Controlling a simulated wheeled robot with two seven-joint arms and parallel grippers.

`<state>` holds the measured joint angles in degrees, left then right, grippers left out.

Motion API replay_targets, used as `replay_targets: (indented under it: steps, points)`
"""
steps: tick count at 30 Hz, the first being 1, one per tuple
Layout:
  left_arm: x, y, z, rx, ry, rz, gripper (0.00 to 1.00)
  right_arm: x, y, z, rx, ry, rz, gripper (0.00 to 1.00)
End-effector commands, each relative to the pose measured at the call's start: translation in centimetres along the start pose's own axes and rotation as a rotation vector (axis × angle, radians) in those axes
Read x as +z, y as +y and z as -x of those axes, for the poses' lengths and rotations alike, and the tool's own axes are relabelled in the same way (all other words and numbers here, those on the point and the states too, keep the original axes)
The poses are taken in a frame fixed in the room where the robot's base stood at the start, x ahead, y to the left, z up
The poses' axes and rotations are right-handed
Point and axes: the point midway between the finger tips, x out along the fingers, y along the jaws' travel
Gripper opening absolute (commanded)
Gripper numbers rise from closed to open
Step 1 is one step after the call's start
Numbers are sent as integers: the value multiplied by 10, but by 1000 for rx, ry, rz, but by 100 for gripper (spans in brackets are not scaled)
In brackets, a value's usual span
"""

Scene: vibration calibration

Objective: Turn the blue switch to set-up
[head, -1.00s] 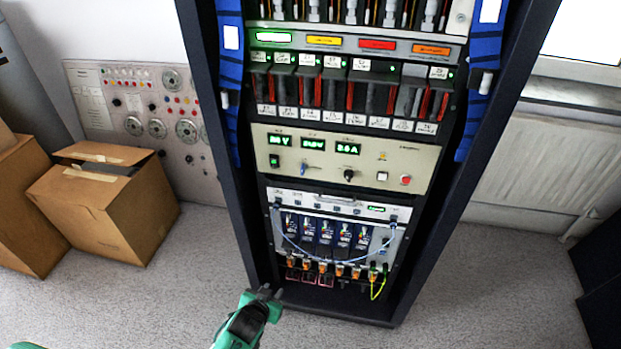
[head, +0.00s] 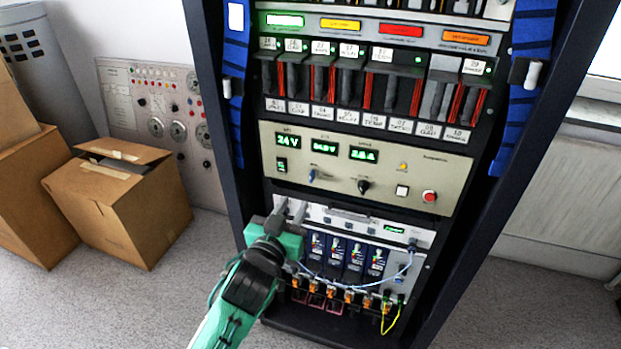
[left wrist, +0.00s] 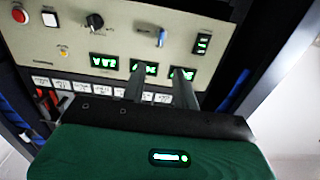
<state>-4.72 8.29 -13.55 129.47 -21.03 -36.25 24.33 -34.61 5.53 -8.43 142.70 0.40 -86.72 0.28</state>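The blue switch (head: 311,175) is a small blue knob on the beige control panel (head: 385,186), below the green number displays. It also shows in the left wrist view (left wrist: 161,38), upside down, beyond the fingers. Its exact setting is too small to read. My left gripper (head: 290,207) is in front of the rack, a little below the switch in the head view. Its two grey fingers are apart with nothing between them, and in the left wrist view (left wrist: 160,78) they point towards the panel. My right gripper is not in view.
A black knob (head: 363,186), a white button (head: 402,191) and a red button (head: 429,196) sit right of the switch. A green-lit rocker (head: 282,165) is to its left. Below is a module with cables (head: 345,258). Cardboard boxes (head: 120,205) stand at the left.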

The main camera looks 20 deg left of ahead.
Motion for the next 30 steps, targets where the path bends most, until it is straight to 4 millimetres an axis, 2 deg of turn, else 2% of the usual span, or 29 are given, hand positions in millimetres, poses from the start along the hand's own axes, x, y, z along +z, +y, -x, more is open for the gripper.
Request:
replay_targets:
  steps: [12, 18, 24, 30]
  points:
    - [0, 0, -72, 0, 1, -3, 30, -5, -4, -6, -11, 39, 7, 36]
    - [0, 0, -100, 0, 0, -2, 30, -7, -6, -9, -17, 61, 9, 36]
    - [0, 0, -113, 0, 0, -1, 30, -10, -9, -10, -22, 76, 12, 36]
    - [1, 0, -115, 0, -1, -1, 30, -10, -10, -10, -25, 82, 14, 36]
